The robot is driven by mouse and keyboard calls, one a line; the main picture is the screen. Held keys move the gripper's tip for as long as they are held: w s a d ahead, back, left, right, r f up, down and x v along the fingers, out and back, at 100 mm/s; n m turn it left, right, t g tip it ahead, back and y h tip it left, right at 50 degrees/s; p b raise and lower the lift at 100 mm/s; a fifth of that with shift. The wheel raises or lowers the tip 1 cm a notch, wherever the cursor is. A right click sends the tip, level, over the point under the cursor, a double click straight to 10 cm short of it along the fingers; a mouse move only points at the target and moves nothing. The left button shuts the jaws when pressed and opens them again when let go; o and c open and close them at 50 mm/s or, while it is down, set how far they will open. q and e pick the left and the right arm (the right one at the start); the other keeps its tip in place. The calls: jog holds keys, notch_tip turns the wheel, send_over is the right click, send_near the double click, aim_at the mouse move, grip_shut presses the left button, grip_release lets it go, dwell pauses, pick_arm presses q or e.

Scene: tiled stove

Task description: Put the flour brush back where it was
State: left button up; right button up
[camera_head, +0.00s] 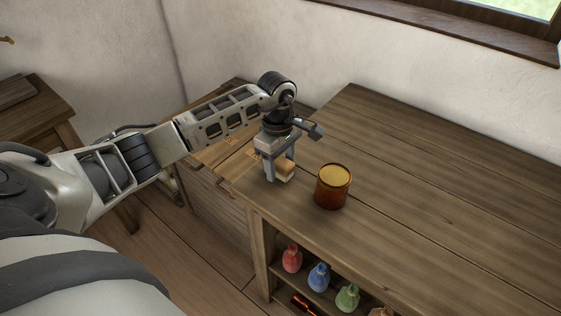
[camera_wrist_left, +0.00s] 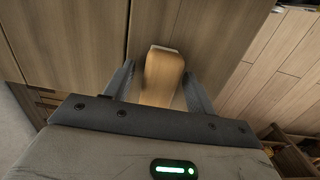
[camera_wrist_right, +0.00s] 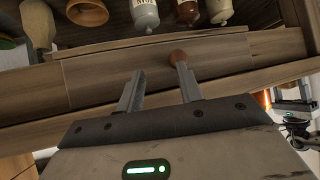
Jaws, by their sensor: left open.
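The wooden piece that I take for the flour brush (camera_head: 285,171) stands at the near left corner of the wooden table (camera_head: 420,180). My left gripper (camera_head: 280,174) comes down over it with its fingers apart. In the left wrist view, the pale wooden brush (camera_wrist_left: 162,75) lies between the two open fingers (camera_wrist_left: 158,82); I see gaps on both sides. Its lower end is hidden by the gripper body. My right gripper does not show in the head view.
An amber jar (camera_head: 332,187) stands just right of my left gripper. Coloured flasks (camera_head: 319,277) sit on a shelf below the tabletop. The tabletop's right is clear.

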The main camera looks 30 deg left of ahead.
aim_at(279, 159)
pick_arm(q)
notch_tip(279, 159, up, 12)
jog(key=b, duration=0.1)
jog(key=shift+a+b, duration=0.3)
jog(key=shift+b, duration=0.05)
jog(key=shift+d, duration=0.1)
